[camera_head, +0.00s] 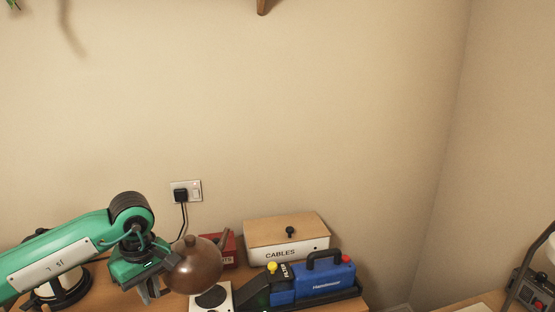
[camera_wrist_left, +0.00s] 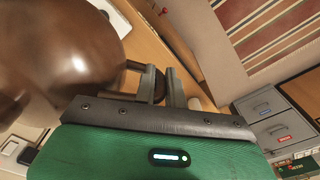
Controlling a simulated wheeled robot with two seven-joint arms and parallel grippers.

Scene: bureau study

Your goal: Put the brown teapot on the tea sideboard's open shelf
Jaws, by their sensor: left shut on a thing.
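The brown teapot (camera_head: 194,268) is round and glossy and shows a lid knob on top. My left gripper (camera_head: 150,288) comes in from the left and is shut on the teapot's handle side. In the left wrist view the teapot (camera_wrist_left: 62,50) fills the upper left, and its dark handle (camera_wrist_left: 150,82) lies at the fingers of the left gripper (camera_wrist_left: 172,88). In the head view the teapot is in front of the wall, over the wooden top (camera_head: 105,296). I cannot pick out the sideboard's open shelf. My right gripper is not in view.
On the wooden top are a white box marked CABLES (camera_head: 290,238), a red box (camera_head: 230,252), a blue machine (camera_head: 318,283) and a white plate with a black disc (camera_head: 211,298). A wall socket (camera_head: 186,191) has a plug and cord. Grey drawers (camera_wrist_left: 275,122) show in the wrist view.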

